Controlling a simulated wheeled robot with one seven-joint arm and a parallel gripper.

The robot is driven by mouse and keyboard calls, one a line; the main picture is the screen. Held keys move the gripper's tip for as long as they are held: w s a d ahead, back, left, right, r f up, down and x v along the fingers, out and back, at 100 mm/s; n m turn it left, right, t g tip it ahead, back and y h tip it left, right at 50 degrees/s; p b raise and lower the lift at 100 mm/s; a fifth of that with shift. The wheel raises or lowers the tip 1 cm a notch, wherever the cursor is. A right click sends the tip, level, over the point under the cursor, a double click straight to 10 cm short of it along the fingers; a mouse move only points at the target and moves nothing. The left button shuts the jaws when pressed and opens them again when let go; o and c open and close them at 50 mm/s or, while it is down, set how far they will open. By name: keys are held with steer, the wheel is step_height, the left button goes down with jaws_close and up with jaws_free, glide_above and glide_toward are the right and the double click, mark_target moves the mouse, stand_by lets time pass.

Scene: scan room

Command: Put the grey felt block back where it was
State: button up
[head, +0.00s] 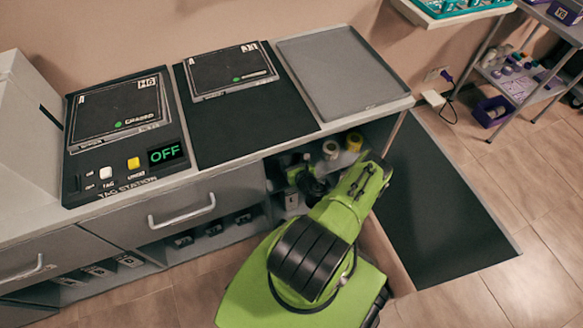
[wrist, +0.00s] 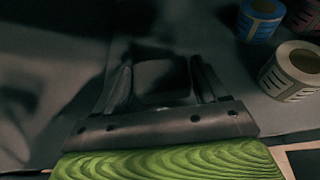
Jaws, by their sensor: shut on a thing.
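My gripper (wrist: 161,76) shows in the wrist view with its two dark fingers on either side of a dark, squarish block (wrist: 163,84). It is shut on this block, which looks like the grey felt block, though deep shadow hides its colour and texture. A dim grey surface lies beyond and around the fingers. In the head view my green arm reaches into the open shelf bay (head: 283,183) under the counter. The gripper and the block cannot be made out clearly there.
In the wrist view a white label roll (wrist: 291,72) and a blue roll (wrist: 259,20) stand to the right. In the head view the counter holds a tag station (head: 128,186) reading OFF, a black mat (head: 215,145) and an empty grey tray (head: 342,70). A shelf rack (head: 520,85) stands right.

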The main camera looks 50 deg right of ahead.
step_height(320, 180, down, 3)
steer(key=shift+f+b, duration=0.1)
steer(key=shift+b, duration=0.55)
steer(key=o, duration=1)
steer(key=shift+o, duration=0.2)
